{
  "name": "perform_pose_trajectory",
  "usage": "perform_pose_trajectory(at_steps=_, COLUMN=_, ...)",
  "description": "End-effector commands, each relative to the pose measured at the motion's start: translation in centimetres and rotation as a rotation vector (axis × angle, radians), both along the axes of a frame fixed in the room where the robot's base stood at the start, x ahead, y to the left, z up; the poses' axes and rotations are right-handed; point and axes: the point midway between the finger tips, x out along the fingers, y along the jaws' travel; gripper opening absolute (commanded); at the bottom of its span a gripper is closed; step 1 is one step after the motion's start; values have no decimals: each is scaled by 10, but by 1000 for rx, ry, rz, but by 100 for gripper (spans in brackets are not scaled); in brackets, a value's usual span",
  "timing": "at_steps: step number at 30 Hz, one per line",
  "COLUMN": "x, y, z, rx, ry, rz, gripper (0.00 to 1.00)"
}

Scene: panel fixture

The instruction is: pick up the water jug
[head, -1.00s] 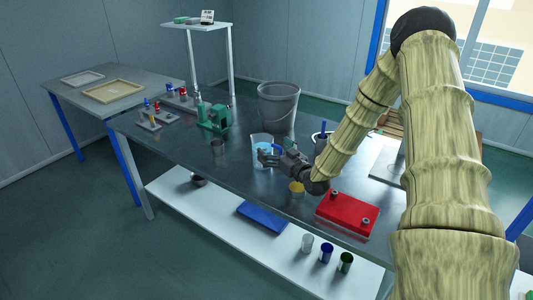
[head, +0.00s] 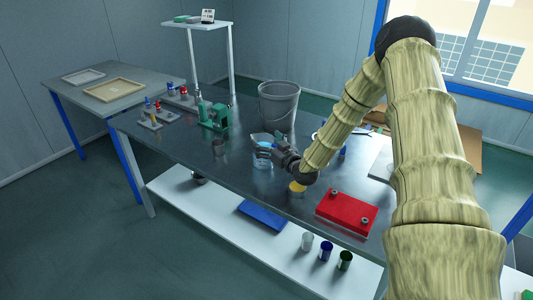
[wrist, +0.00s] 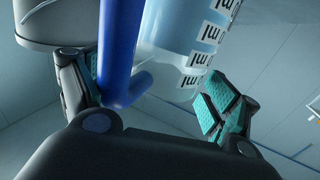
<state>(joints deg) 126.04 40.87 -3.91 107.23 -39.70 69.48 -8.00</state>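The water jug (head: 261,142) is a clear vessel with pale blue water, standing on the dark metal table. In the wrist view the jug (wrist: 185,40) shows ml markings and a blue handle (wrist: 118,50). My gripper (head: 268,155) is at the jug's near right side, partly covering it. In the wrist view my gripper (wrist: 152,88) is open. Its two teal-padded fingers stand apart, with the handle and part of the jug between them. The handle is near the left finger; I cannot tell whether they touch.
A grey bucket (head: 279,103) stands behind the jug. A yellow-topped cup (head: 297,188) and a red block (head: 346,212) are close below my arm. A green device (head: 214,116) is further left.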

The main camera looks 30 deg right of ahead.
Motion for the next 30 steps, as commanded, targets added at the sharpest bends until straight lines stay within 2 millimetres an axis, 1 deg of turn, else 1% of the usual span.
perform_pose_trajectory(at_steps=1, x=0, y=0, z=0, rx=0, ry=0, rz=0, gripper=70)
perform_pose_trajectory(at_steps=5, x=0, y=0, z=0, rx=0, ry=0, rz=0, gripper=46)
perform_pose_trajectory(at_steps=6, x=0, y=0, z=0, rx=0, ry=0, rz=-1, gripper=39)
perform_pose_trajectory(at_steps=8, x=0, y=-1, z=0, rx=0, ry=0, rz=-1, gripper=28)
perform_pose_trajectory(at_steps=9, x=0, y=-1, z=0, rx=0, ry=0, rz=-1, gripper=21)
perform_pose_trajectory(at_steps=11, x=0, y=-1, z=0, rx=0, ry=0, rz=-1, gripper=10)
perform_pose_trajectory(at_steps=23, x=0, y=0, z=2, rx=0, ry=-2, rz=0, gripper=10)
perform_pose_trajectory(at_steps=30, x=0, y=0, z=8, rx=-1, ry=-2, rz=0, gripper=10)
